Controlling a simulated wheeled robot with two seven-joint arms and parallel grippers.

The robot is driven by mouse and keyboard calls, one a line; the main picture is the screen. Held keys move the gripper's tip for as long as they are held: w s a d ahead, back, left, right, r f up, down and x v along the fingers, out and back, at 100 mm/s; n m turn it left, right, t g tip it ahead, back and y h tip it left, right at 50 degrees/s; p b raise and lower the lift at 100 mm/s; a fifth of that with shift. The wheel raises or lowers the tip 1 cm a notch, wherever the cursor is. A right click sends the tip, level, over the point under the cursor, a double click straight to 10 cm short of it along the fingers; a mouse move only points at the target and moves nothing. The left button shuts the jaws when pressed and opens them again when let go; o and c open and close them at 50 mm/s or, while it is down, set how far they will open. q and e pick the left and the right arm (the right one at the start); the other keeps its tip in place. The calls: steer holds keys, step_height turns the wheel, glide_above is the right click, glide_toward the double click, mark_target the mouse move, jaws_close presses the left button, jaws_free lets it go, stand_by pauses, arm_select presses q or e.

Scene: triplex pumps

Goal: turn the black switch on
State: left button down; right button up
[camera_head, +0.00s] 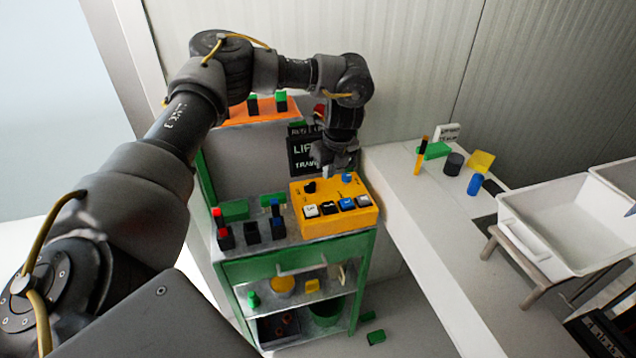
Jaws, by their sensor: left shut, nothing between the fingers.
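A yellow control box (335,222) sits on top of a green cart. On its upper face are a black knob (310,187) at the left and a blue knob (347,178) at the right. Below them is a row of rocker switches: a white one (311,211), a black switch (329,208), a blue one (347,204) and another white one (363,201). Which way the black switch is tipped is too small to tell. My left gripper (334,170) is shut and empty, pointing down over the box's back edge, behind the black switch. My right gripper is not in view.
Small black holders, one with a red stick (218,218), stand left of the box on the green cart (230,271). A dark sign (302,152) stands behind the box. The white counter (405,190) at right carries small objects and a white bin (514,230).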

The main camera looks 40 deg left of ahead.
mark_target(315, 191)
arm_select(q)
steer(key=x, duration=0.9)
steer(key=shift+a+f, duration=0.1)
steer(key=shift+f, duration=0.3)
steer(key=a, duration=0.1)
steer(key=w+a, duration=0.1)
steer(key=a, duration=0.1)
steer(key=shift+w, duration=0.1)
steer(key=shift+w+a, duration=0.1)
steer(key=shift+a, duration=0.35)
steer(key=shift+a, duration=0.1)
